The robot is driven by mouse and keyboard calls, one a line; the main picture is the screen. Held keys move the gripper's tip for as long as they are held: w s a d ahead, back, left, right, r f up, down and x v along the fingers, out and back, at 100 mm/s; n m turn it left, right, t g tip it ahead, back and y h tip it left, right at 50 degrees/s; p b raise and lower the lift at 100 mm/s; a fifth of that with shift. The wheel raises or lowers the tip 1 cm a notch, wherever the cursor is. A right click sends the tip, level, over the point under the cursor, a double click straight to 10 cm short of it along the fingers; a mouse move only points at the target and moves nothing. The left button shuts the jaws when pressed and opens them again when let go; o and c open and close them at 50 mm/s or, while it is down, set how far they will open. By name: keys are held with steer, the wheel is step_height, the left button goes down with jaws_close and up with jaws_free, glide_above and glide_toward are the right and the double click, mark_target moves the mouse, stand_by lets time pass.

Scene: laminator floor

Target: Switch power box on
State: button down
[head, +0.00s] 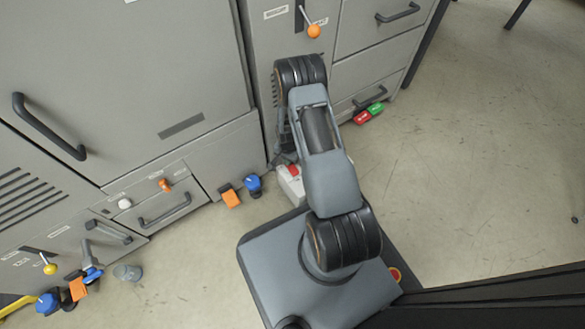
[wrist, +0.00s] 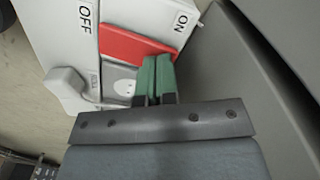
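The power box is a white box with a red rocker switch. In the head view the power box (head: 291,186) stands on the floor by the cabinets, partly hidden by my arm. In the wrist view the power box (wrist: 55,30) fills the upper left, with an OFF label at the rocker's left end and an ON label at its right end. The red rocker (wrist: 128,45) lies between them; I cannot tell which way it is tipped. My gripper (wrist: 157,72) has its green fingertips together, nothing visible between them, at the rocker's lower edge near the ON end. Contact is unclear.
A socket (wrist: 120,82) and a white knob-like part (wrist: 66,84) sit on the box. A grey surface rises close at the right of the wrist view. Grey cabinets (head: 120,60) stand behind. Blue (head: 253,183) and orange (head: 230,197) items are left of the box. Right floor is open.

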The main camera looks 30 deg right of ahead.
steer(key=shift+f, duration=0.3)
steer(key=shift+r+p, duration=2.6)
steer(key=shift+r, duration=0.95)
steer(key=shift+r, duration=0.25)
steer(key=s+a+r+n+t+p, duration=0.1)
steer(key=a+r+n+p, duration=0.15)
steer(key=r+p, duration=1.4)
steer(key=a+r+n+t+p, duration=0.1)
steer(key=a+r+n+p, duration=0.15)
steer(key=r, duration=2.65)
steer(key=s+a+r+n+p, duration=0.1)
steer(key=s+r+p, duration=0.4)
steer(key=r, duration=0.5)
steer(key=s+a+r+n+t+p, duration=0.1)
steer(key=s+r+p, duration=0.4)
steer(key=r, duration=0.5)
steer(key=s+a+r+n+p, duration=0.2)
steer(key=s+r+p, duration=0.3)
steer(key=r+p, duration=0.3)
step_height(320, 180, up, 2)
steer(key=shift+a+r+n+t, duration=0.1)
steer(key=shift+a+n+t, duration=0.2)
steer(key=shift+n, duration=0.5)
